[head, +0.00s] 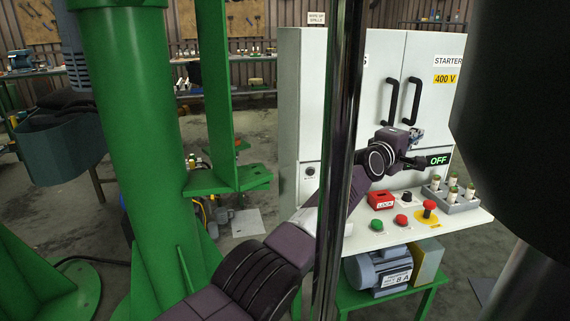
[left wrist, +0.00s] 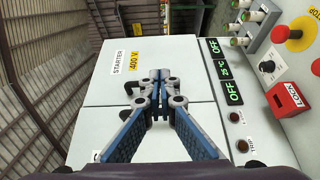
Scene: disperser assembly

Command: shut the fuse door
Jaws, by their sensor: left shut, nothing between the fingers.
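A white cabinet stands at the back right in the head view. Its left door (head: 380,52), with a label mostly hidden behind a dark pole and ending in "S", is beside the right door (head: 432,90) marked STARTER 400 V. Each has a black handle near the middle seam. Both look about flush; a small gap cannot be ruled out. My left gripper (head: 415,138) is shut and empty, in front of the doors below the handles. In the left wrist view, my left gripper (left wrist: 159,80) points at the cabinet front, with the STARTER door (left wrist: 108,77) showing sideways. Contact cannot be judged.
A shelf below the doors carries a red LOCK box (head: 381,200), buttons, a red emergency knob (head: 429,208) and a grey block with several fuses (head: 455,197). A motor (head: 378,272) sits underneath. A green column (head: 135,120) stands at the left.

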